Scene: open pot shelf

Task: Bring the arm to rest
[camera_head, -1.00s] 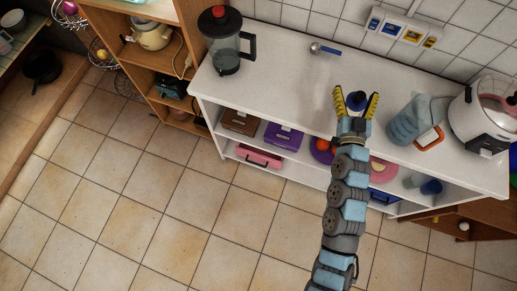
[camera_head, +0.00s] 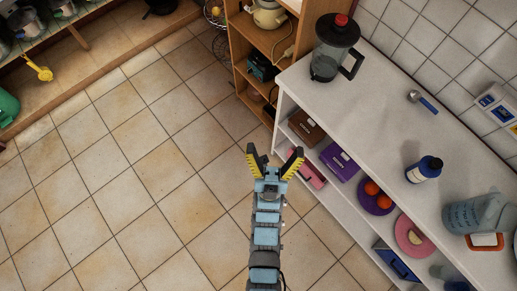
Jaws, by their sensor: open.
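My gripper (camera_head: 274,158) is open and empty, its two yellow-and-black fingers spread apart. My arm reaches up from the bottom middle of the head view. The gripper appears over the tiled floor (camera_head: 150,180), left of the white shelf unit (camera_head: 375,95). A small blue-and-white bottle (camera_head: 424,170) stands upright on the top of the shelf unit, clear of the gripper.
On the top are a blender jug (camera_head: 335,48), a blue-handled spoon (camera_head: 422,102) and a pitcher (camera_head: 475,213). Below are boxes (camera_head: 338,160), a purple plate (camera_head: 375,196) with red fruit, and a pink plate (camera_head: 415,236). A wooden shelf (camera_head: 240,75) stands behind. Floor at left is open.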

